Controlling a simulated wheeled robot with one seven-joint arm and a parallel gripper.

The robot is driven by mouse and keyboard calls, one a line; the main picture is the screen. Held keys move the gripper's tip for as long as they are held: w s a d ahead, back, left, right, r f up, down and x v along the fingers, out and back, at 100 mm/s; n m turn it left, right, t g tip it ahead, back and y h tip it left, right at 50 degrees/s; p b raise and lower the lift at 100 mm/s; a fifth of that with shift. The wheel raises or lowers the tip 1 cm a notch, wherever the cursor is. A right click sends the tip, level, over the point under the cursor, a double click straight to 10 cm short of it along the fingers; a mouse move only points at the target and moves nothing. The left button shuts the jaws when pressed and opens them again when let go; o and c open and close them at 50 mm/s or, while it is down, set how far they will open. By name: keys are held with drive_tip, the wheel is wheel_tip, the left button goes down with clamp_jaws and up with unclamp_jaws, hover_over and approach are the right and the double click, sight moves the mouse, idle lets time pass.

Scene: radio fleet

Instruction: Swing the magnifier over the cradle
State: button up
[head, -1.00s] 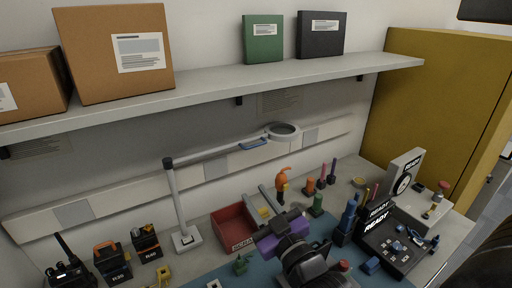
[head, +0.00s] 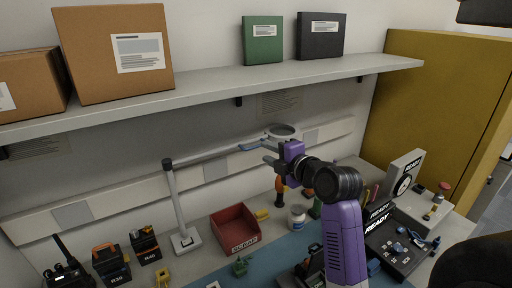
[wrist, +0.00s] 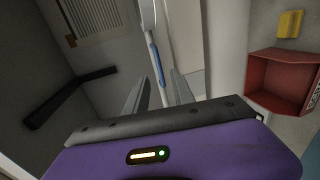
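The magnifier (head: 282,131) is a grey ring lens on a pale jointed arm, with a post and base standing on the bench. Its blue handle (head: 252,147) hangs beside the lens. My gripper (head: 268,153) is raised at the handle, just below and left of the lens. In the wrist view the blue handle (wrist: 155,62) lies between the two spread fingers (wrist: 156,82), with gaps on both sides. A dark holder (head: 312,264) on the blue mat, perhaps the cradle, is partly hidden behind my purple arm.
A black tray (head: 398,245) is at the right. The shelf (head: 220,88) with boxes runs above the magnifier.

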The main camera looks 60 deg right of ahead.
sight(256, 147)
drive_tip(key=p+x, duration=0.1)
drive_tip(key=x, duration=0.6)
drive_tip(key=shift+w+d+p, duration=0.15)
drive_tip(key=shift+w+p, duration=0.05)
drive_tip(key=shift+p, duration=0.15)
drive_tip(key=shift+c, duration=0.2)
drive_tip(key=shift+f, duration=0.1)
clamp_jaws()
idle(0.8)
